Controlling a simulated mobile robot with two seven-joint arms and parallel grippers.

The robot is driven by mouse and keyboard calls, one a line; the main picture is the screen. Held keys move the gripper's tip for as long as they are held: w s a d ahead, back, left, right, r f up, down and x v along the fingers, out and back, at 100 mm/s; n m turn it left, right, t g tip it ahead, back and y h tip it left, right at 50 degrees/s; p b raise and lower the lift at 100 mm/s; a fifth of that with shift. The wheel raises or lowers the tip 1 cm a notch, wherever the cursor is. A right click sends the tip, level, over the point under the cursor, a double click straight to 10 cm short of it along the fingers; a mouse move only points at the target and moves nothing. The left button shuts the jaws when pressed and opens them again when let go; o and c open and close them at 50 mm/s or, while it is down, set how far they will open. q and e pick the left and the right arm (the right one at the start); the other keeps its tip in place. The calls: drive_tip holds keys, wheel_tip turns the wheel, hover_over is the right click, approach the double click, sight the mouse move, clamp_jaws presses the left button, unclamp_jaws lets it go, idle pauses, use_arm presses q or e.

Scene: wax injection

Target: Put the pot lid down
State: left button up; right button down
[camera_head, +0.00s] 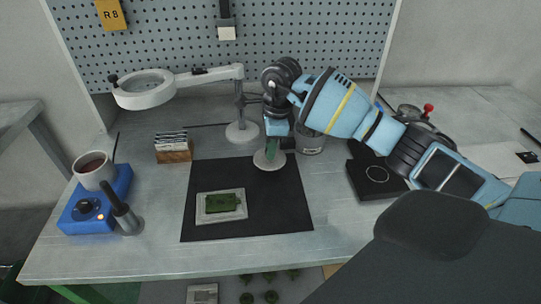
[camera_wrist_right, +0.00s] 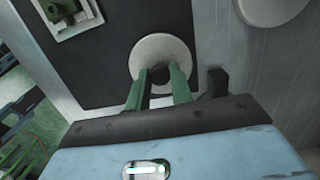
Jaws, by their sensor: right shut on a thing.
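The pot lid (camera_head: 268,163) is a pale round disc with a dark knob, at the far edge of the black mat (camera_head: 290,210). In the right wrist view the lid (camera_wrist_right: 150,52) lies flat below the fingertips. My right gripper (camera_head: 271,149) points down, its green fingers shut on the lid's knob (camera_wrist_right: 161,74). I cannot tell whether the lid touches the mat or hovers just above it. The pot (camera_head: 93,172), with dark red content, stands uncovered on a blue heater (camera_head: 100,205) at the left. My left gripper is not in view.
A pale tray with a green block (camera_head: 222,203) lies on the mat. Around it stand a magnifier lamp (camera_head: 146,88), a card box (camera_head: 174,150), a dark-handled tool in a holder (camera_head: 125,217) and a metal can (camera_head: 309,141).

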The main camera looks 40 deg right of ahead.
sight(276, 158)
wheel_tip(276, 158, down, 3)
drive_tip(key=shift+f, duration=0.2)
drive_tip(key=shift+f, duration=0.15)
drive_tip(key=c, duration=1.2)
unclamp_jaws()
drive_tip(key=shift+c, duration=0.2)
drive_tip(key=shift+r, duration=0.25)
wheel_tip(276, 158, up, 12)
drive_tip(key=d, duration=0.1)
drive_tip(key=shift+s+f, duration=0.15)
drive_tip(key=shift+s, duration=0.3)
